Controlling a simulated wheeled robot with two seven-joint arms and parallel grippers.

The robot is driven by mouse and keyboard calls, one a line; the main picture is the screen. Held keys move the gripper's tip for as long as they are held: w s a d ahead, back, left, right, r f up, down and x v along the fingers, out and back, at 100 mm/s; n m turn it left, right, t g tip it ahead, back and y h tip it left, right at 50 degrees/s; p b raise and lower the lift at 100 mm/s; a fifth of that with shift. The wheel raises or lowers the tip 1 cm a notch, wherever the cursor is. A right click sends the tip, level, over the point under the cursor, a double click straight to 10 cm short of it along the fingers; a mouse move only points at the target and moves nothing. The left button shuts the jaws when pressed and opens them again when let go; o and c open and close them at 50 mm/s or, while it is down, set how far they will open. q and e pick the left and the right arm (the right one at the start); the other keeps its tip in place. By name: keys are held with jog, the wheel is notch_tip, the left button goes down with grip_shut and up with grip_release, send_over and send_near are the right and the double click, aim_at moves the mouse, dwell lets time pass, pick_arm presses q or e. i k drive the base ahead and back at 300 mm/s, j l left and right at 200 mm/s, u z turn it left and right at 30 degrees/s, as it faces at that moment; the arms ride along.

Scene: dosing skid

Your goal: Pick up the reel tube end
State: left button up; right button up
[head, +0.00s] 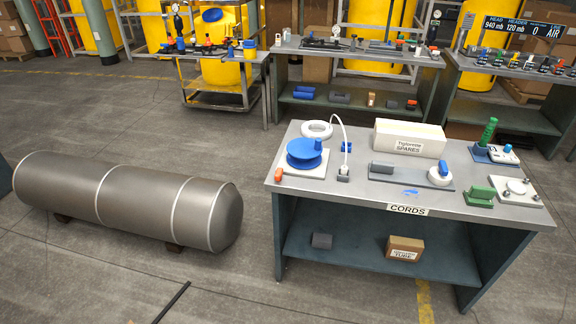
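A blue reel (305,151) sits on a white base plate at the left end of the near table. A thin white tube (344,136) arches up beside the reel, to its right. The tube's lower end meets a small grey block (343,173) on the table; whether it is seated in the block or only touching is too small to tell. A white ring-shaped coil (317,129) lies behind the reel. Neither of my grippers is in view.
The near table (345,196) also holds a white SPARES box (408,138), a grey plate with a white knob (439,174), and green parts (480,195). An orange block (278,174) sits at its left edge. A large grey tank (130,200) lies on the floor to the left.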

aim_at(344, 170)
jog(key=z, duration=0.55)
jog(key=i+l+u, duration=0.35)
jog(key=i+l, duration=0.65)
